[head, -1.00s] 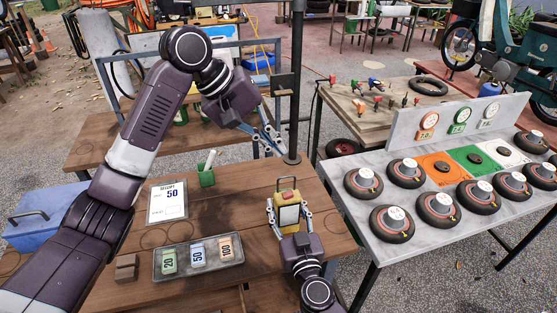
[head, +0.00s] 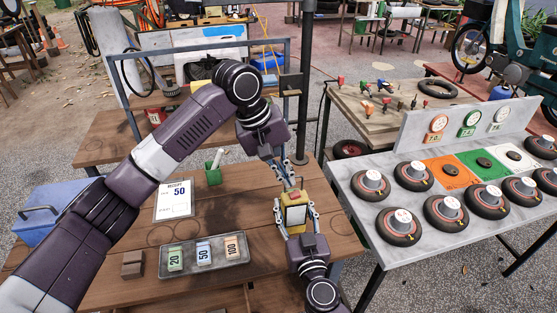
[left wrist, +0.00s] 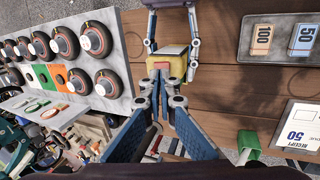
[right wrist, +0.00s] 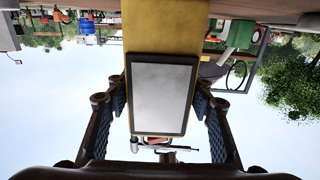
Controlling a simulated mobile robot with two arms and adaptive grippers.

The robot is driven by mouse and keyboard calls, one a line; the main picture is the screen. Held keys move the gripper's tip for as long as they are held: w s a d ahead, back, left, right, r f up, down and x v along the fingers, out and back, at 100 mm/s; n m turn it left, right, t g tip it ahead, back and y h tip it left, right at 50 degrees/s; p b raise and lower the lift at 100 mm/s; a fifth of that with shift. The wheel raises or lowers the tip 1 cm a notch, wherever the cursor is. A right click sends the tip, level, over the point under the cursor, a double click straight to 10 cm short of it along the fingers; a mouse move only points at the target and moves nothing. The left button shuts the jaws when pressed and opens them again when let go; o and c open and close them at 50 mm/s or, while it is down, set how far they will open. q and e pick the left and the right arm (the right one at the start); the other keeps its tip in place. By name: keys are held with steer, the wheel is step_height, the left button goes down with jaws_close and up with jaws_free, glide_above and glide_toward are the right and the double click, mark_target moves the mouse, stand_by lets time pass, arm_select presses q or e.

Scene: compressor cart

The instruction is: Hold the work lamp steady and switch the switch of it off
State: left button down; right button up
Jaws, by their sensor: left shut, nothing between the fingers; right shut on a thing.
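The work lamp (head: 295,213) is yellow with a pale front panel and stands upright over the wooden table. Its red switch (head: 297,196) shows on top. My right gripper (head: 296,228) is shut on the lamp body, one finger on each side; the right wrist view shows the lamp's dark-framed panel (right wrist: 162,95) between the fingers. My left gripper (head: 289,184) is shut and empty, its tips pointing down just above and behind the lamp top, close to the switch. In the left wrist view the lamp (left wrist: 170,62) lies just beyond the fingertips; whether they touch it I cannot tell.
A grey tray (head: 222,266) with number cards, a receipt sheet (head: 175,201), a green cup (head: 213,176) and a small brown block (head: 132,264) are left of the lamp. A dark post (head: 306,90) rises behind it. A grey bench (head: 375,243) with several wheels stands right.

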mark_target(296, 194)
arm_select(q)
steer(key=shift+x, duration=2.05)
steer(key=shift+d, duration=0.1)
